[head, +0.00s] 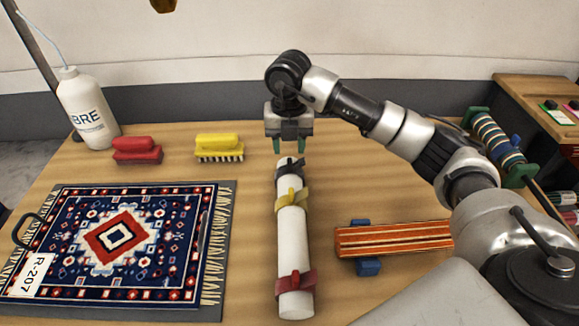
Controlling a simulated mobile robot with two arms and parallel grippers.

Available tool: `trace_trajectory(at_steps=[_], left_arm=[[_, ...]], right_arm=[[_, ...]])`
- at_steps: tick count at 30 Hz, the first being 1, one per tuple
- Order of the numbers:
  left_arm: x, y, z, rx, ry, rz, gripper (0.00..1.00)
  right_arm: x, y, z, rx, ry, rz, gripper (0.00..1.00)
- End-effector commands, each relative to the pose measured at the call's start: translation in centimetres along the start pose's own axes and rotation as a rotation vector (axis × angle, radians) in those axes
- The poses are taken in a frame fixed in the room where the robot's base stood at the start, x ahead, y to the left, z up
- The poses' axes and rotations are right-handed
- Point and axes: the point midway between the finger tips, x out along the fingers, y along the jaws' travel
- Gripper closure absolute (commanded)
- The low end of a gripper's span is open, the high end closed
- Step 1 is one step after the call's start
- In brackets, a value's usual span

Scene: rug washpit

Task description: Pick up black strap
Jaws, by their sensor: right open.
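The black strap (289,166) is wrapped around the far end of a white roll (292,236) that lies lengthwise on the wooden table. A yellow strap (291,199) sits around the roll's upper middle and a red strap (296,281) around its near end. My right gripper (289,144) is open and points down just above and beyond the black strap, with its green fingertips apart and nothing seen between them. Whether the fingertips touch the strap cannot be told. My left gripper is not in view.
A patterned rug (185,278) lies at left. A red brush (137,150), a yellow brush (219,147) and a white bottle (87,108) stand behind it. An orange striped roll (393,239) on blue supports lies right of the white roll. A striped roll with green ends (497,143) is at far right.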

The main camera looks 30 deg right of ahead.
Motion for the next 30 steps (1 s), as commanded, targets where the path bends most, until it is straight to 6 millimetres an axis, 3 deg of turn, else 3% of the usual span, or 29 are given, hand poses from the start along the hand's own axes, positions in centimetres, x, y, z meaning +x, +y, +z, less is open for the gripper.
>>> trace_trajectory(at_steps=[12, 21, 30], left_arm=[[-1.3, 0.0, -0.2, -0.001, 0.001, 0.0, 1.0], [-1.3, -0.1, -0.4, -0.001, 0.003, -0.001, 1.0], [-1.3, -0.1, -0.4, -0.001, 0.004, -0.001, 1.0]], right_arm=[[4.9, -0.2, 0.0, -0.001, 0.002, 0.0, 0.57], [5.6, -0.2, 0.1, -0.002, 0.0, 0.001, 0.57], [5.6, -0.2, 0.0, -0.002, 0.0, 0.001, 1.0]])
